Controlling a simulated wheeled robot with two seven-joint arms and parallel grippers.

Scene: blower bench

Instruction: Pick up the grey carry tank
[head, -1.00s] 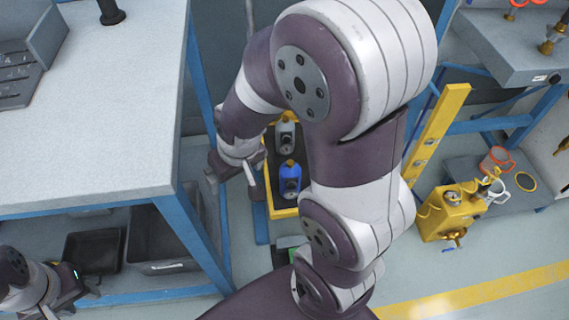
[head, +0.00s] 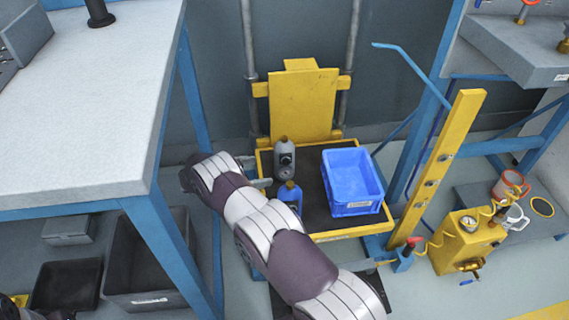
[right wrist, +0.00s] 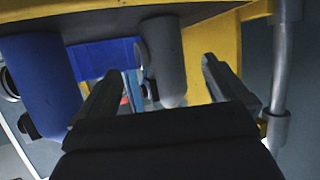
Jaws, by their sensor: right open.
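The grey carry tank (head: 285,158) stands upright on the black top of a yellow-framed platform (head: 332,233). A blue tank (head: 290,194) stands just in front of it. My right gripper (head: 261,172) is open at the left side of the platform, its fingers pointing right toward the grey tank. In the right wrist view, which looks upside down, the grey tank (right wrist: 166,62) shows between the fingers (right wrist: 161,70), and the blue tank (right wrist: 40,80) is beside them at the left. Contact cannot be told. Only a sliver of my left arm shows at the lower left; its jaws cannot be made out.
A blue crate (head: 353,180) sits on the platform's right part. A yellow back plate (head: 302,105) rises behind. A light workbench (head: 90,110) with blue legs stands close at the left. A yellow post (head: 437,165) and a yellow pump unit (head: 466,243) are at the right.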

